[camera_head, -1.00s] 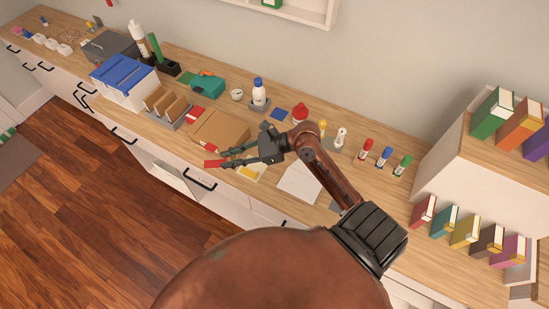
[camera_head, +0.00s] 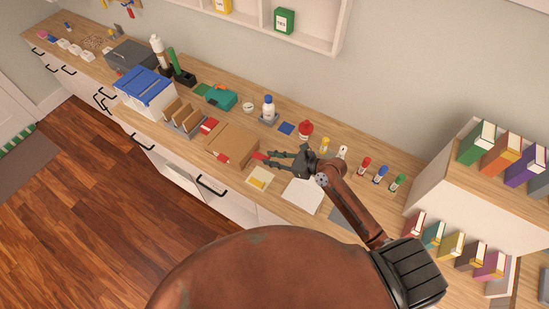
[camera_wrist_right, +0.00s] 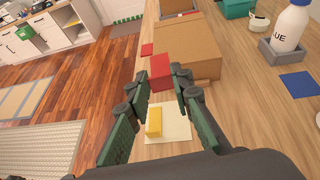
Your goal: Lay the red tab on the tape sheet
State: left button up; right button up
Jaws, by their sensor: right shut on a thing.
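My right gripper (camera_head: 271,157) is shut on the red tab (camera_head: 260,156), which sticks out beyond its fingertips. In the right wrist view the red tab (camera_wrist_right: 160,70) is between the fingertips (camera_wrist_right: 163,82), in front of the cardboard box. The cream sheet (camera_head: 251,183), which looks like the tape sheet, lies on the counter with a yellow tab (camera_head: 258,182) on it. In the wrist view the sheet (camera_wrist_right: 178,130) shows below the fingers with the yellow tab (camera_wrist_right: 154,122) on its left part. The red tab appears above the counter, beyond the sheet. My left gripper is not in view.
A cardboard box (camera_head: 232,144) stands close by the red tab, left of it in the head view. A white sheet (camera_head: 301,195) lies right of the cream sheet. The counter's front edge is near.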

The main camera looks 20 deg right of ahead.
pick_arm(q)
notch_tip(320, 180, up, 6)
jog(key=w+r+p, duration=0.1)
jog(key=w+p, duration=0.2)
jog(key=p, duration=0.2)
pick_arm(e)
jog(key=m+h, duration=0.1)
send_over(273, 179)
notch_tip(273, 179, down, 5)
jog(key=shift+t, duration=0.3)
notch_tip(273, 179, down, 4)
jog(key=b, duration=0.4)
jog(key=shift+f, duration=0.2)
notch_tip(273, 179, down, 2)
jog(key=b, duration=0.3)
jog(key=shift+f+b, duration=0.9)
jog(key=shift+f, duration=0.55)
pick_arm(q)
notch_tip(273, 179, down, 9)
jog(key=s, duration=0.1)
pick_arm(e)
jog(key=o, duration=0.8)
jog(key=shift+c, duration=0.2)
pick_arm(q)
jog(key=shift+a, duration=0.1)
pick_arm(e)
jog(key=shift+o, duration=0.4)
